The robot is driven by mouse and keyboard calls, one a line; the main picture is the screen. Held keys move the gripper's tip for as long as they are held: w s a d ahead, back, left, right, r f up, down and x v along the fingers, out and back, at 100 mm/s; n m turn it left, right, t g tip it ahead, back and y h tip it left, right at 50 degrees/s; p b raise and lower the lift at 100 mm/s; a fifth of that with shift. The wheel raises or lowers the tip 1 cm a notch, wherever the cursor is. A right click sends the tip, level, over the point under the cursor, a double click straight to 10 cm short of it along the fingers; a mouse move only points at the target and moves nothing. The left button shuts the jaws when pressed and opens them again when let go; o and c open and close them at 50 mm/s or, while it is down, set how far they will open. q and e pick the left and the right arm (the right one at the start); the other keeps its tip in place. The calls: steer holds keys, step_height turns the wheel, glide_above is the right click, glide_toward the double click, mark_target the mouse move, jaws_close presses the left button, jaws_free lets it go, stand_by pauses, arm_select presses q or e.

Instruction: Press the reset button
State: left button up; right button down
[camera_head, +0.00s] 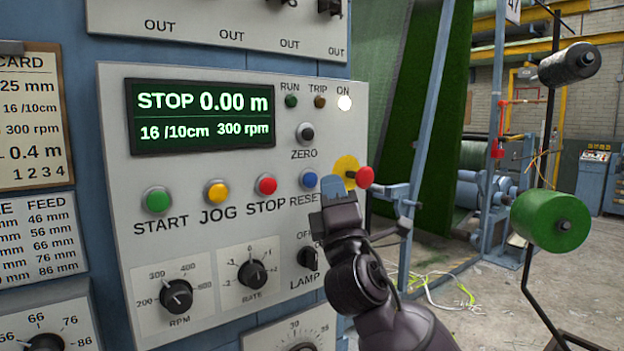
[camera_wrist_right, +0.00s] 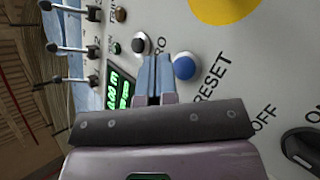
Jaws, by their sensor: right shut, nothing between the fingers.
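The blue reset button (camera_head: 309,180) is on the light grey control panel (camera_head: 190,85), above the RESET label and right of the red STOP button (camera_head: 266,185). My right gripper (camera_head: 337,183) is shut and empty, just right of the blue button in the head view, partly covering the label's end. In the right wrist view the reset button (camera_wrist_right: 185,68) is beside the closed fingertips (camera_wrist_right: 153,72). Whether the fingertips touch the panel I cannot tell. My left gripper is not in view.
A red mushroom button (camera_head: 365,177) on a yellow plate juts out close right of my fingers. The LAMP switch (camera_head: 308,257) is below. Yellow JOG (camera_head: 216,192) and green START (camera_head: 158,200) buttons are further left. A green spool (camera_head: 550,221) stands at right.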

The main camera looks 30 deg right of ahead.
steer(key=s+p, duration=0.1)
steer(key=s, duration=0.2)
steer(key=shift+s+d+h, duration=0.15)
steer(key=shift+s+h, duration=0.15)
steer(key=shift+s, duration=0.1)
stand_by(0.6)
step_height(320, 180, down, 31)
steer(key=m+g+y, duration=0.6)
steer(key=g, duration=0.1)
steer(key=s+a+f+m+g, duration=0.1)
steer(key=s+f+m+g, duration=0.1)
steer(key=s+f, duration=0.4)
steer(key=s+a+f+m+g+y, duration=0.1)
steer(key=s+f+m, duration=0.3)
steer(key=f, duration=0.6)
steer(key=s+a+f+m+g+y, duration=0.1)
steer(key=s+a+f+m+g, duration=0.2)
steer(key=s+f, duration=0.4)
step_height(320, 180, down, 2)
steer(key=shift+s+m, duration=0.35)
steer(key=shift+m, duration=0.05)
